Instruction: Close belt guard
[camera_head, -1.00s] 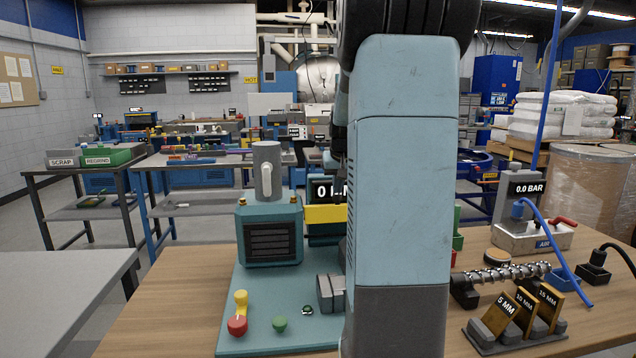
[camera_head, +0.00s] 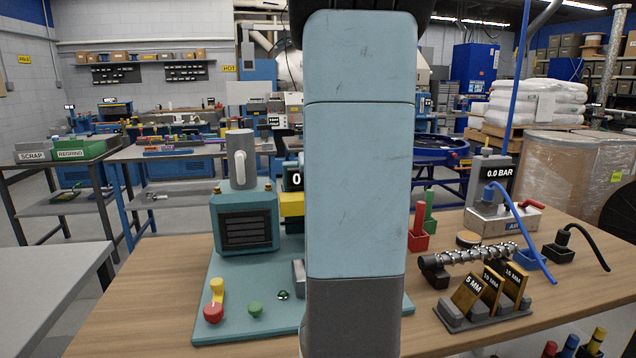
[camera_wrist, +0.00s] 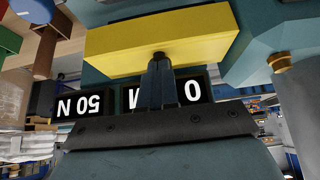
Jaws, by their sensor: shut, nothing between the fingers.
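The yellow part that looks like the belt guard (camera_head: 291,204) shows left of my arm in the head view, on the teal machine with the grey hopper (camera_head: 240,160). My arm hides its right side. In the wrist view the yellow guard (camera_wrist: 160,42) spans the upper middle as a long bar. My gripper (camera_wrist: 158,62) is shut and empty, its tips at the bar's lower edge; I cannot tell whether they touch. My gripper is hidden in the head view. Black displays (camera_wrist: 191,91) sit behind the fingers, their text upside down.
A red and yellow knob (camera_head: 214,304) and a green button (camera_head: 255,309) stand on the teal base plate (camera_head: 225,330). Right of my arm are red and green holders (camera_head: 420,238), a metal screw (camera_head: 468,257), gauge blocks (camera_head: 485,298) and an air unit (camera_head: 503,218).

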